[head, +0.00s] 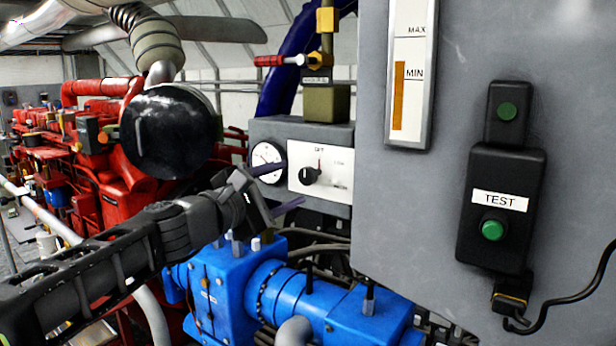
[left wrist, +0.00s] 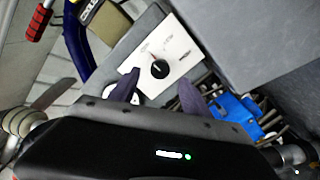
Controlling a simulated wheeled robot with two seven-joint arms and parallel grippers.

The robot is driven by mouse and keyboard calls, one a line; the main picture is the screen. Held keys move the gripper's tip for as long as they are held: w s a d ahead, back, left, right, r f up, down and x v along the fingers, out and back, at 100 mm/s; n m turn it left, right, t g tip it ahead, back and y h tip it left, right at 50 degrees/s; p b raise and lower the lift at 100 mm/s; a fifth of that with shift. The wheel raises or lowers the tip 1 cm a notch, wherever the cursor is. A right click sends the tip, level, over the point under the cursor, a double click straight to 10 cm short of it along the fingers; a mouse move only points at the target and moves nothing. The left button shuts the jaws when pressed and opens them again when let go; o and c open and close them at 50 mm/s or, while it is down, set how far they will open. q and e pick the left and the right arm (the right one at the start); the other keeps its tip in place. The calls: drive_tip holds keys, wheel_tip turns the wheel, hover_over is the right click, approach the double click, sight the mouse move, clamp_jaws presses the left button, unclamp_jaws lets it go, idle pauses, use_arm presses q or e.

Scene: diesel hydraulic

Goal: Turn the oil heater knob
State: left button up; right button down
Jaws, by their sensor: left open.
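The oil heater knob (head: 309,176) is a black round knob on a white panel (head: 337,185) marked OFF at the top. The panel is on the front of a grey box (head: 262,129), right of a round gauge (head: 267,162). In the left wrist view the knob (left wrist: 159,69) sits above and between my finger tips. My left gripper (head: 281,188) is open and empty, in front of the gauge and just left of the knob. Its fingers (left wrist: 157,92) are apart and do not appear to touch the knob. My right gripper is not in view.
A grey cabinet (head: 440,210) with a level gauge (head: 411,70) and a black TEST button box (head: 501,208) fills the right. A blue pump (head: 235,285) lies below. A red-handled valve (head: 278,60) is above the box. A black cylinder (head: 170,133) stands left.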

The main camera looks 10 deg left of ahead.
sight(305, 177)
use_arm(q)
drive_tip(key=p+x, duration=0.1)
drive_tip(key=x, duration=0.6)
drive_tip(key=shift+w+d+p, duration=0.1)
drive_tip(key=shift+w+p, duration=0.2)
drive_tip(key=shift+w, duration=0.05)
drive_tip(key=shift+c, duration=0.6)
drive_tip(key=shift+f, duration=0.1)
clamp_jaws()
